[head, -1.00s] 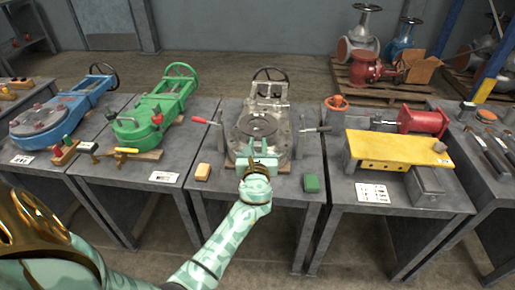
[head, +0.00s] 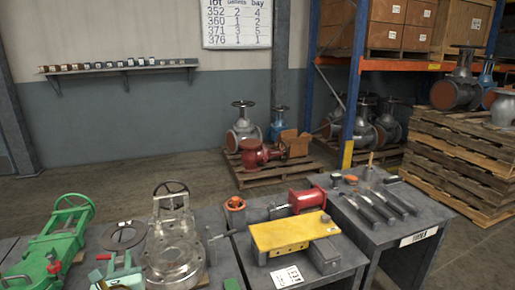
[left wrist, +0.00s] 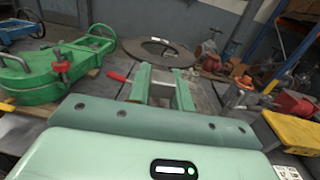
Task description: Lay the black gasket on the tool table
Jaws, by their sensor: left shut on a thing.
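The black gasket (head: 109,245), a flat dark ring with a small white tag, is held up in the head view, left of the silver valve. My left gripper (head: 121,272) is shut on its near rim. The ring also shows in the left wrist view (left wrist: 130,46), beyond the two green fingers (left wrist: 160,76). The tool table (head: 412,224), grey with several dark-handled tools on top and a white label on its front edge, stands at the right in the head view, apart from the gasket. My right gripper is not in view.
The silver valve (head: 172,252) and green valve (head: 62,240) stand on benches. A bench with a yellow block (head: 280,234) and red cylinder (head: 307,199) lies between the gasket and the tool table. Stacked pallets (head: 462,150) stand beyond at the right.

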